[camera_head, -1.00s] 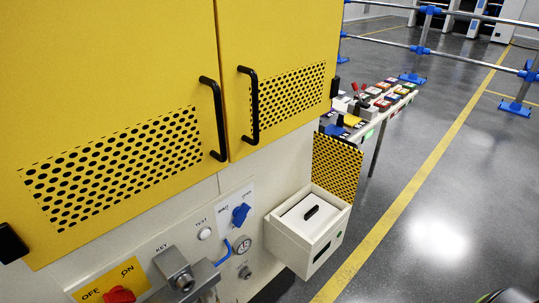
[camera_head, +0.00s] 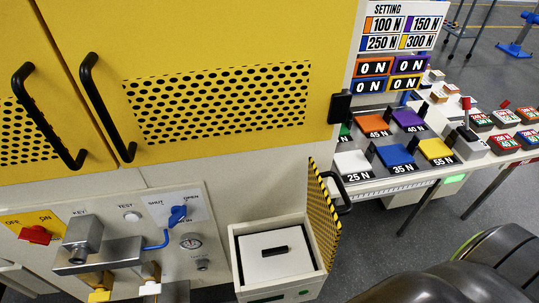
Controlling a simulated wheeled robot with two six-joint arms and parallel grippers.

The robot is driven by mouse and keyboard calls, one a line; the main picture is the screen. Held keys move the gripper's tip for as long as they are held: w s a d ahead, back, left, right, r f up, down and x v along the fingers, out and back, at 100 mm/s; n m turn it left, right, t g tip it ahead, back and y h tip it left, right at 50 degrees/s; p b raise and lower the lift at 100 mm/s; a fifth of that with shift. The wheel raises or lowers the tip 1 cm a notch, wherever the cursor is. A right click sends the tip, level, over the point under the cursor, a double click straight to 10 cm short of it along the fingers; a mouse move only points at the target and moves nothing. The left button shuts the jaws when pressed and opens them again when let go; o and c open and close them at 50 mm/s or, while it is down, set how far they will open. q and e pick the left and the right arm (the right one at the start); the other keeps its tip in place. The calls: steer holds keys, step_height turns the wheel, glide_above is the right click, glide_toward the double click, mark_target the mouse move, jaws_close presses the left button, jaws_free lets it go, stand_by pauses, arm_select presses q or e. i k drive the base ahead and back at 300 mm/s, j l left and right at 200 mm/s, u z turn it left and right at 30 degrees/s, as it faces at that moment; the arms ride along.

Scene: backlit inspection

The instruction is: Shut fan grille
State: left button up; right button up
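A narrow yellow-and-black panel (camera_head: 324,218), which seems to be the fan grille, stands swung out from the lower cabinet front, just right of the white box. I see it steeply from the side, so its face is mostly hidden. A black handle (camera_head: 342,190) sits on its right side. The panel stands open. The opening behind it is not visible. Neither of my grippers is in view; a dark rounded part at the bottom right looks like mine.
The open-topped white box (camera_head: 235,262) sticks out left of the panel. Yellow doors (camera_head: 215,45) with black handles are above. A control plate (camera_head: 120,262) with knobs and a valve is at left. A table of colored blocks (camera_head: 445,172) stands at right.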

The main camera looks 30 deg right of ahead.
mark_target(327, 228)
steer(key=k+l, duration=0.1)
steer(key=l, duration=0.55)
steer(key=k+l, duration=0.1)
steer(key=l, duration=0.6)
steer(key=k+j, duration=0.3)
